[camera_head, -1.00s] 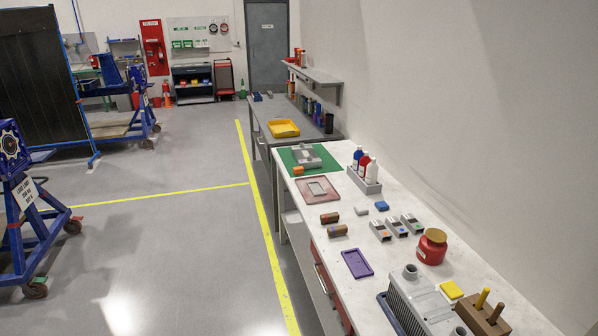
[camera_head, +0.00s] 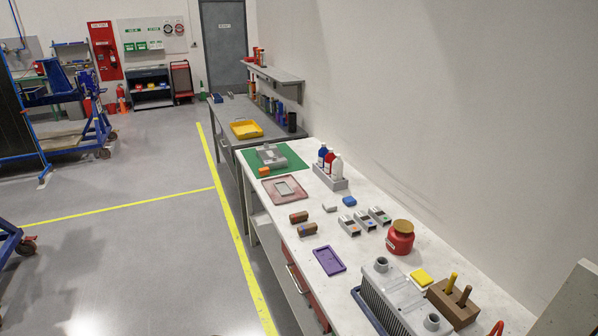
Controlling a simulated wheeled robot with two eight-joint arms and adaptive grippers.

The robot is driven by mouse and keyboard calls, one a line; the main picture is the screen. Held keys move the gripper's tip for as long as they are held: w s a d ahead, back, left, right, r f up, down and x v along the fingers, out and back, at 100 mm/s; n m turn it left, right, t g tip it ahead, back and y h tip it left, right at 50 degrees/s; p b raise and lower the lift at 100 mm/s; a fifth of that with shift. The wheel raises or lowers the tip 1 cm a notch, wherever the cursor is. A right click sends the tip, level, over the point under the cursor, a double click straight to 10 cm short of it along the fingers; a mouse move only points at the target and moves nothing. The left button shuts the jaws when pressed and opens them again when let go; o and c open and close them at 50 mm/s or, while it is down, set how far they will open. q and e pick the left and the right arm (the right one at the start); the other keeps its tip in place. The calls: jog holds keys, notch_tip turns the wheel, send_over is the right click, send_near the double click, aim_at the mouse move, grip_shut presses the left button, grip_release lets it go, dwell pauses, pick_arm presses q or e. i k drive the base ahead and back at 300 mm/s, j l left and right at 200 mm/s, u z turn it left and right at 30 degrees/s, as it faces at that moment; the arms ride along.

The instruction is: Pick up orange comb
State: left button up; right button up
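I cannot make out a comb for certain. A small orange object (camera_head: 264,171) sits at the front left corner of the green mat (camera_head: 292,153), and it is too small to tell its shape. Part of a red-orange curved item (camera_head: 497,328) shows at the bottom edge, beside the brown block (camera_head: 453,305) with upright handles, and most of it is cut off. Neither of my grippers is in view.
The white bench (camera_head: 365,258) runs along the wall, holding a purple tray (camera_head: 329,261), a red jar (camera_head: 400,238), a grey finned housing (camera_head: 392,303) and a bottle rack (camera_head: 331,177). A grey table (camera_head: 222,118) stands beyond. The floor (camera_head: 130,255) left of the bench is clear.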

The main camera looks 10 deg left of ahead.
aim_at(264, 171)
jog(key=i+j+z, duration=0.6)
jog(key=j+z, duration=0.15)
jog(key=z, duration=0.15)
jog(key=i+j, duration=0.15)
jog(key=j, duration=0.25)
jog(key=i+j+z, duration=0.15)
jog(key=j, duration=0.25)
jog(key=i+j, duration=0.2)
jog(key=j, duration=0.2)
jog(key=i+j+z, duration=0.1)
jog(key=j, duration=0.35)
jog(key=i+j, duration=0.15)
jog(key=j, duration=0.25)
jog(key=i+j+z, duration=0.15)
jog(key=j, duration=0.3)
jog(key=i+j, duration=0.1)
jog(key=j, duration=0.35)
jog(key=i+j, duration=0.1)
jog(key=j, duration=0.3)
jog(key=i+j, duration=0.1)
jog(key=j, duration=0.25)
jog(key=i+j, duration=0.15)
jog(key=j, duration=0.25)
